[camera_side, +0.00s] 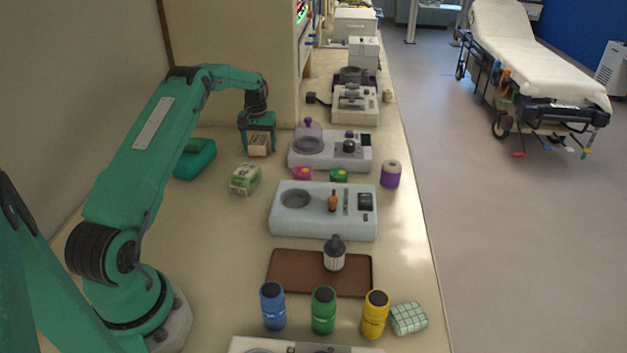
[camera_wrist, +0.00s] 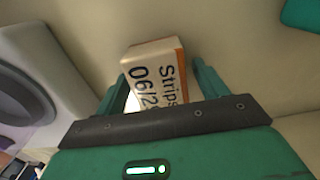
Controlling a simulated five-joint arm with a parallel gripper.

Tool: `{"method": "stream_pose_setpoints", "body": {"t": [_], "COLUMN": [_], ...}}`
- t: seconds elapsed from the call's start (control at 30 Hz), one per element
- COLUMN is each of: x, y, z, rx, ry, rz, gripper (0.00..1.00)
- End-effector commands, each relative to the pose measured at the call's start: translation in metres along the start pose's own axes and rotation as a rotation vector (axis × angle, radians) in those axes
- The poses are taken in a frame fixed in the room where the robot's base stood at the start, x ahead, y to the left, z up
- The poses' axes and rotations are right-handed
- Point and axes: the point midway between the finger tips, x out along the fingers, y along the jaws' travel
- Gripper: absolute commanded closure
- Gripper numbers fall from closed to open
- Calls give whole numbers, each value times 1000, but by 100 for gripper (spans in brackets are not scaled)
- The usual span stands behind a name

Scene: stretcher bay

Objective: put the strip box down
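The strip box (camera_side: 259,145) is a small pale box with a brown side, between the fingers of my gripper (camera_side: 259,148) in the side view. Its base is at or very near the counter; I cannot tell if it touches. In the wrist view the strip box (camera_wrist: 155,75) shows white and orange faces with the print "Strips" and "06/2", and sits slightly askew between the fingertips of my gripper (camera_wrist: 160,80). A narrow gap seems to show beside the right finger; contact on the left is unclear. The lower part of the box is hidden by my gripper.
A white device with a purple-knobbed dome (camera_side: 309,138) is close on the right. Bare counter shows between the case and carton.

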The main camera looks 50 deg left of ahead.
Motion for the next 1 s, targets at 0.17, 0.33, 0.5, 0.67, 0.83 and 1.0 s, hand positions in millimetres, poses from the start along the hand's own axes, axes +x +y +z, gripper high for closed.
{"method": "stream_pose_setpoints", "body": {"t": [0.17, 0.33, 0.5, 0.67, 0.83, 1.0], "x": [-1, -6, -22, -44, -73, -98], "y": [0, 0, 0, 0, 0, 0], "z": [0, 0, 0, 0, -1, 0], "rx": [0, 0, 0, 0, 0, 0], "ry": [0, 1, 2, 2, 3, 3], "rz": [0, 0, 0, 0, 0, 0], "gripper": [28, 28, 28, 28, 28, 28]}}
